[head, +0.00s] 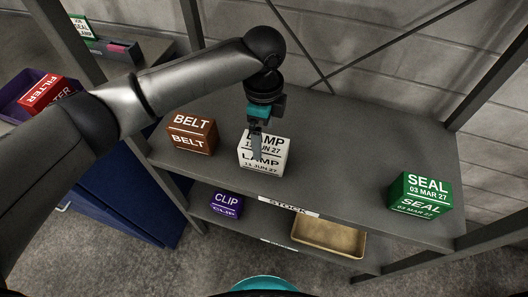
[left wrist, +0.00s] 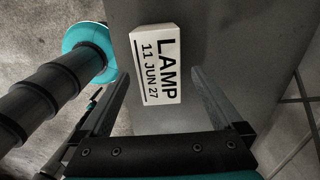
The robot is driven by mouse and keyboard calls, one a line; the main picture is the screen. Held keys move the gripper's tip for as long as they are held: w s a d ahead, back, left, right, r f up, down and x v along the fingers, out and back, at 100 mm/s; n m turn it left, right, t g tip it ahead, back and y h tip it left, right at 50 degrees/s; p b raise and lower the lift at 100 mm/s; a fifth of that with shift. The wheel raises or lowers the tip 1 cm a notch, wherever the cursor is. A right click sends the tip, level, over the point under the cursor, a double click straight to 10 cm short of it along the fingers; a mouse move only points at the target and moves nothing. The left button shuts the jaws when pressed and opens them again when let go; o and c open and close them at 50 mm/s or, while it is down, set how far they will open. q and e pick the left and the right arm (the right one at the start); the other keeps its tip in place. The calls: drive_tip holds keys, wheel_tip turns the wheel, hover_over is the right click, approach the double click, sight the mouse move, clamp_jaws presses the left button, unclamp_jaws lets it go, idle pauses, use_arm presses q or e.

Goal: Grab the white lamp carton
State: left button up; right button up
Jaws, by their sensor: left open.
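The white lamp carton (head: 262,162) stands upright on the top shelf, marked LAMP and 11 JUN 27. It also shows in the left wrist view (left wrist: 156,65), ahead of the fingers and lying within the line of the gap between them. My left gripper (head: 257,150) is over the carton in the head view, fingers pointing down and covering part of its label. In the left wrist view the left gripper (left wrist: 158,82) is open, one finger on each side, with nothing held. I cannot tell whether the fingertips touch the carton. My right gripper is not in view.
A brown BELT carton (head: 191,134) stands close left of the lamp carton. A green SEAL carton (head: 421,195) is at the shelf's right end. The lower shelf holds a purple CLIP carton (head: 227,204) and a tan tray (head: 329,237). Shelf posts frame both sides.

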sight(264, 143)
use_arm(q)
wheel_tip(264, 143, down, 3)
drive_tip(key=shift+r, duration=0.1)
drive_tip(key=shift+f+b, duration=0.3)
drive_tip(key=shift+f, duration=0.35)
wheel_tip(264, 143, down, 5)
drive_tip(key=shift+s+d+r+b, duration=0.1)
drive_tip(key=shift+r+b, duration=0.1)
drive_tip(key=shift+b, duration=0.55)
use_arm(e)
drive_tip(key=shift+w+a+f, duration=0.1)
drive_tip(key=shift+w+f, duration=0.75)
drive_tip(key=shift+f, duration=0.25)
use_arm(q)
drive_tip(key=shift+c, duration=0.4)
drive_tip(key=shift+r, duration=0.1)
drive_tip(key=c, duration=1.3)
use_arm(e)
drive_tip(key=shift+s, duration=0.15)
